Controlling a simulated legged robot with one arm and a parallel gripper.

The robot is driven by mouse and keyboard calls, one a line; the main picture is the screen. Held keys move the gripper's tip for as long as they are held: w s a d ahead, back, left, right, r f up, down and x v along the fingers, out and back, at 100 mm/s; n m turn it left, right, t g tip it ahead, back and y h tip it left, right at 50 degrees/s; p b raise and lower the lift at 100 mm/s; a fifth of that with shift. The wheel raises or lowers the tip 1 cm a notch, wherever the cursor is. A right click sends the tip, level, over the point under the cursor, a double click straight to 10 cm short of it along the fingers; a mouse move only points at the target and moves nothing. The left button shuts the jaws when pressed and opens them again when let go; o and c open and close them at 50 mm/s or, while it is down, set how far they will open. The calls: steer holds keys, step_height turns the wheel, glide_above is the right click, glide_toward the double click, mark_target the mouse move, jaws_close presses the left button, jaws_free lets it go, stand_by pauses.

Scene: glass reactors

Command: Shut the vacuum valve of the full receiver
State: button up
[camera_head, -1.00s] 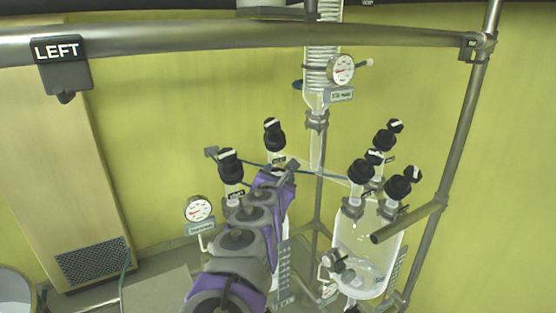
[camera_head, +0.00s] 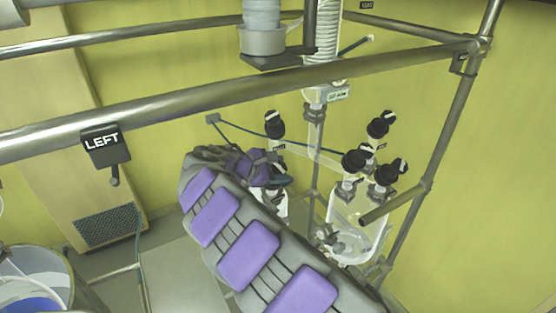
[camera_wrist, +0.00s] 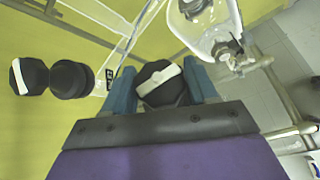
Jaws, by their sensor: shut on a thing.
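My gripper (camera_head: 281,180) is at the left glass receiver (camera_head: 272,204), mostly hidden behind my arm. In the wrist view its two blue fingers (camera_wrist: 161,92) are shut on a black valve knob (camera_wrist: 161,82) with a white bar. Another black knob with a white bar stands free behind it in the head view (camera_head: 275,125); a similar knob lies left in the wrist view (camera_wrist: 34,77). The right glass receiver (camera_head: 345,215) carries several black knobs, one at its front (camera_head: 387,173). Liquid levels are hard to tell.
A metal rail (camera_head: 230,95) with a LEFT tag (camera_head: 104,143) crosses in front. A frame post (camera_head: 450,120) stands right. A condenser column (camera_head: 327,40) hangs above between the receivers. A bucket (camera_head: 40,265) is at lower left.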

steer(key=m+g+p, duration=0.4)
steer(key=shift+a+r+g+p, duration=0.15)
steer(key=shift+g+p, duration=0.15)
steer(key=shift+p, duration=0.05)
steer(key=shift+m+g+y+p, duration=0.3)
steer(key=shift+m+g+p, duration=0.9)
steer(key=shift+g+p, duration=0.2)
steer(key=o, duration=1)
steer(key=shift+f, duration=0.2)
steer(key=shift+c, duration=0.2)
steer(key=shift+d, duration=0.2)
steer(key=shift+b, duration=0.35)
